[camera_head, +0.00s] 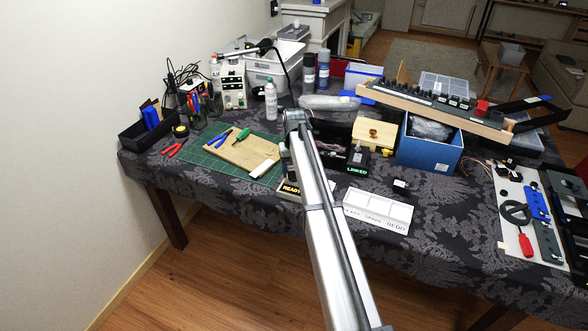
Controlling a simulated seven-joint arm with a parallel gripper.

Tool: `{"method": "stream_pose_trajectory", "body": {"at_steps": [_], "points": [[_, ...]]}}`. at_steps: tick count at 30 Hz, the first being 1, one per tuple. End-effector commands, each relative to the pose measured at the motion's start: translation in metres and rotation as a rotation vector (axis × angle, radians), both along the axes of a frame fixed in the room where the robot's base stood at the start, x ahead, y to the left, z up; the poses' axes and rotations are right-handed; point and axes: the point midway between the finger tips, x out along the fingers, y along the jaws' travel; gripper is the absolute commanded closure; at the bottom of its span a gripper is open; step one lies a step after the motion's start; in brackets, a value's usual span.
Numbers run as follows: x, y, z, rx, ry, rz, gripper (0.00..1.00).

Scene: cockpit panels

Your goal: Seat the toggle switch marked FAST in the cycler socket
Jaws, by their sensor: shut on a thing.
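My arm reaches from the bottom middle up over the table. My gripper (292,172) points down at its far end, just above a dark box with a lit READY sign (290,188). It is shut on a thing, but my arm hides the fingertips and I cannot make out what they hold. A dark box with a green LINKED sign (357,169) stands just right of my arm. Which box carries the cycler socket I cannot tell. A white compartment tray (378,207) with printed labels lies in front. No switch marked FAST can be read.
A green cutting mat (205,158) with a wooden board (243,151) lies to the left. A wooden box (374,133) and a blue bin (430,153) stand behind right. A small black-and-white piece (401,184) lies near the tray.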

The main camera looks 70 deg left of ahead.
Motion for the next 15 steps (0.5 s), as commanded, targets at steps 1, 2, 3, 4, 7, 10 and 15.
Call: {"method": "stream_pose_trajectory", "body": {"at_steps": [1, 2, 3, 4, 7, 10, 15], "points": [[0.0, 0.0, -0.0005, 0.0, 0.0, 0.0, 0.73], [0.0, 0.0, -0.0008, 0.0, 0.0, 0.0, 0.73], [0.0, 0.0001, -0.0012, 0.0, 0.0, 0.0, 0.73], [0.0, 0.0, -0.0015, 0.0, 0.0, 0.0, 0.73], [0.0, 0.0, -0.0025, 0.0, 0.0, 0.0, 0.73], [0.0, 0.0, -0.0034, 0.0, 0.0, 0.0, 0.73], [0.0, 0.0, -0.0051, 0.0, 0.0, 0.0, 0.73]]}}
